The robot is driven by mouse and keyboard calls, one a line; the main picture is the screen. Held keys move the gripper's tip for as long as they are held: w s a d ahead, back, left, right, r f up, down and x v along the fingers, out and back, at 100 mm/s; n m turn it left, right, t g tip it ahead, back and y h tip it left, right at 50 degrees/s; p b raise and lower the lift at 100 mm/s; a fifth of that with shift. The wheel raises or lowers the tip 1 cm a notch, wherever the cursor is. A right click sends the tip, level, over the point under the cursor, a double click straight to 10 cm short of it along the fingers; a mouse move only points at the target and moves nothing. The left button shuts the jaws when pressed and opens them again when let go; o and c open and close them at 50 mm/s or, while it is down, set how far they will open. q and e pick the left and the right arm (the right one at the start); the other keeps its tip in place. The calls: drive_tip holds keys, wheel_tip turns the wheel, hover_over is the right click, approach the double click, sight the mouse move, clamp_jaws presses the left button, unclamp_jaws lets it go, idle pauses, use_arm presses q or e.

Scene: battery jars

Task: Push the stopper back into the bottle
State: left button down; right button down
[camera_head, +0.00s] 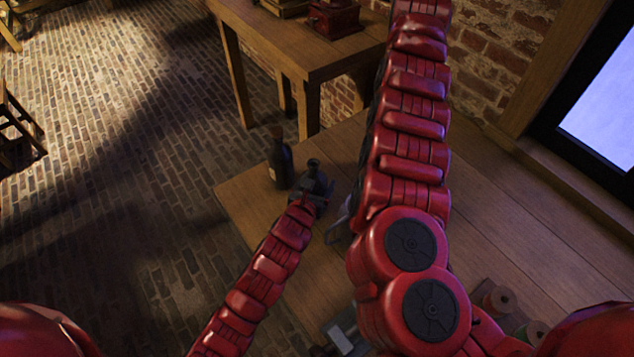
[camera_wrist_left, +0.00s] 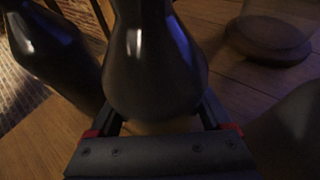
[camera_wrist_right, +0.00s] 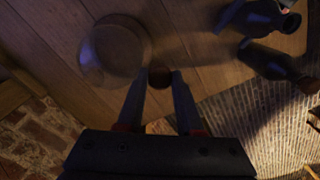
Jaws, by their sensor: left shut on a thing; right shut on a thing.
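A dark round-bodied bottle (camera_head: 313,172) stands upright near the table's far left corner. My left gripper (camera_head: 318,197) is shut around its body; the left wrist view shows this bottle (camera_wrist_left: 155,60) between the fingers. My right gripper (camera_wrist_right: 159,82) is shut on a small round brown thing, apparently the stopper (camera_wrist_right: 160,77), held above the table and apart from the bottle. In the right wrist view, the held bottle (camera_wrist_right: 262,17) is at the upper right. My right arm hides the right gripper in the head view.
A taller dark bottle (camera_head: 280,160) with a cork stands just left of the held one. A clear glass jar (camera_wrist_right: 117,48) stands on the table (camera_head: 245,195) near the right gripper. Spools (camera_head: 500,299) lie at the near right. A second table (camera_head: 290,45) stands behind.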

use_arm(q)
drive_tip(key=shift+f, duration=0.1)
use_arm(e)
drive_tip(key=shift+f, duration=0.1)
use_arm(q)
unclamp_jaws()
use_arm(e)
drive_tip(key=shift+f+b, duration=0.35)
drive_tip(key=shift+b, duration=0.1)
drive_tip(key=shift+r+p, duration=0.95)
drive_tip(key=shift+s+r, duration=0.1)
drive_tip(key=shift+r, duration=0.1)
use_arm(q)
drive_tip(key=v, duration=1.2)
